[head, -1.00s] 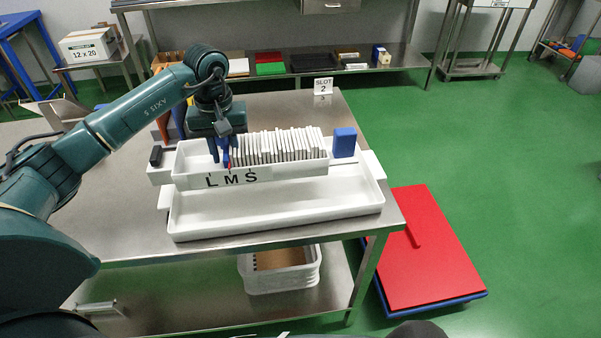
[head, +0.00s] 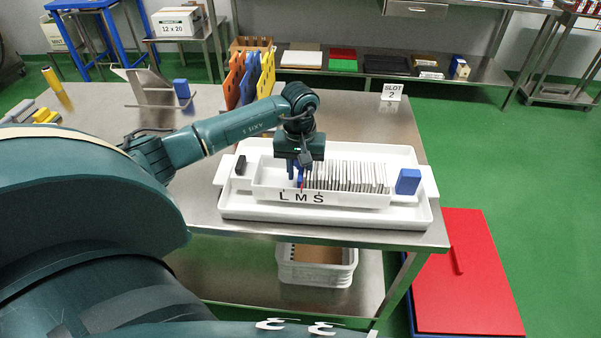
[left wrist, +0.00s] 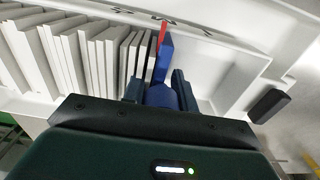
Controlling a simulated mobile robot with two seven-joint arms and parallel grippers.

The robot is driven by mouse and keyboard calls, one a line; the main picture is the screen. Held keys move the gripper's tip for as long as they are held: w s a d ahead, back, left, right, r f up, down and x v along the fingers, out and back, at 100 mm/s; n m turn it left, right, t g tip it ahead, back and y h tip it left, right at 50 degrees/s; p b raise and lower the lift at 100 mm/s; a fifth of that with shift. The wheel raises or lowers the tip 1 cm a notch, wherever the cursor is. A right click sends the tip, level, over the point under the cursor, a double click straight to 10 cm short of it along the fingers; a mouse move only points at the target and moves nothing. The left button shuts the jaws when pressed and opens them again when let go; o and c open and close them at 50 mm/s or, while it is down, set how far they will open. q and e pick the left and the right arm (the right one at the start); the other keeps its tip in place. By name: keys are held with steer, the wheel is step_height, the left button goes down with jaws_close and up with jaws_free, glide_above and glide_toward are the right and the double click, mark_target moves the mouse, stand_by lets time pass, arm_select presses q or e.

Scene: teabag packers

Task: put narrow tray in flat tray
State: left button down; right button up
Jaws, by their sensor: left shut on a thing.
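The narrow tray (head: 345,199) is white, marked L M S on its front, and holds a row of thin white upright pieces (head: 345,175). It lies within the outline of the larger white flat tray (head: 380,221) on the steel table; I cannot tell whether it touches the floor of that tray. My left gripper (head: 298,172) points down into the narrow tray's left part. It is shut on a blue upright piece with a red tip (left wrist: 163,60), seen in the left wrist view beside the white pieces. My right gripper is not in view.
A blue block (head: 408,181) is at the narrow tray's right end and a black piece (head: 240,165) at its left end. The slot 2 sign (head: 391,92) stands at the table's back right. Colored upright panels (head: 250,78) stand behind. The table's left part has free room.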

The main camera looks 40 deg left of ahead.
arm_select(q)
steer(key=shift+f, duration=0.8)
steer(key=c, duration=1.6)
jaws_free()
steer(key=shift+f, duration=0.15)
steer(key=o, duration=0.5)
